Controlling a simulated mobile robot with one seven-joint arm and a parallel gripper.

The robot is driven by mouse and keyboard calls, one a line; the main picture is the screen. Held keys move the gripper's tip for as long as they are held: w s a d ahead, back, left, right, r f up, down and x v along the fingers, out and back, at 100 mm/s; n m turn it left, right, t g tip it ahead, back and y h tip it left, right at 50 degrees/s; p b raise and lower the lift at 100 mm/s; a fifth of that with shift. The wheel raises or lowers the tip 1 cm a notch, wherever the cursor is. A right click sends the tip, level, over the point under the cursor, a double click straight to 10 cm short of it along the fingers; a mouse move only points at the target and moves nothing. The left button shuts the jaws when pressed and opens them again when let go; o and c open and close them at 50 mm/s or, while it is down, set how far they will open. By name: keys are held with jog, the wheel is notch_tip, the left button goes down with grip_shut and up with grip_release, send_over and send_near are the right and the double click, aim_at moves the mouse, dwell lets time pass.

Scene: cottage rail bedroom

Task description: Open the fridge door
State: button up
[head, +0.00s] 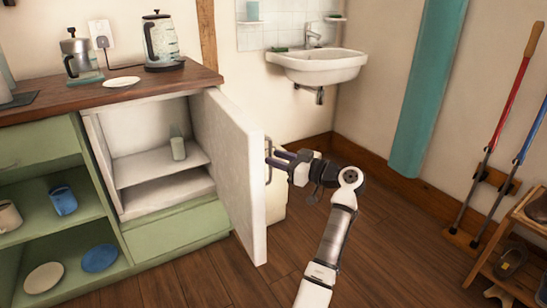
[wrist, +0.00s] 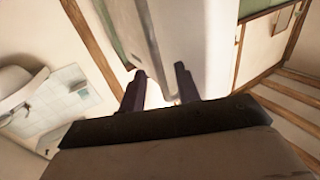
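The small white fridge is set under the wooden counter, and its door (head: 232,165) stands wide open, swung out to the right. The pale interior (head: 150,155) shows a shelf with a small greenish container (head: 178,148) on it. A thin dark handle (head: 268,158) is on the door's outer face. My gripper (head: 278,157) is at the handle, on the outer side of the door. In the wrist view my gripper (wrist: 160,88) has its two fingers apart, with the white door (wrist: 185,35) just ahead. Whether the fingers touch the handle is unclear.
Green open shelves (head: 62,225) with mugs and plates stand left of the fridge. A coffee pot (head: 80,55) and a kettle (head: 162,42) are on the counter (head: 105,90). A sink (head: 318,65) hangs behind. A shoe rack (head: 515,250) stands right; the floor (head: 390,250) between is clear.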

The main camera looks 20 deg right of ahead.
jog(key=v, duration=1.1)
jog(key=shift+s+d+p, duration=0.25)
jog(key=shift+s+p, duration=0.05)
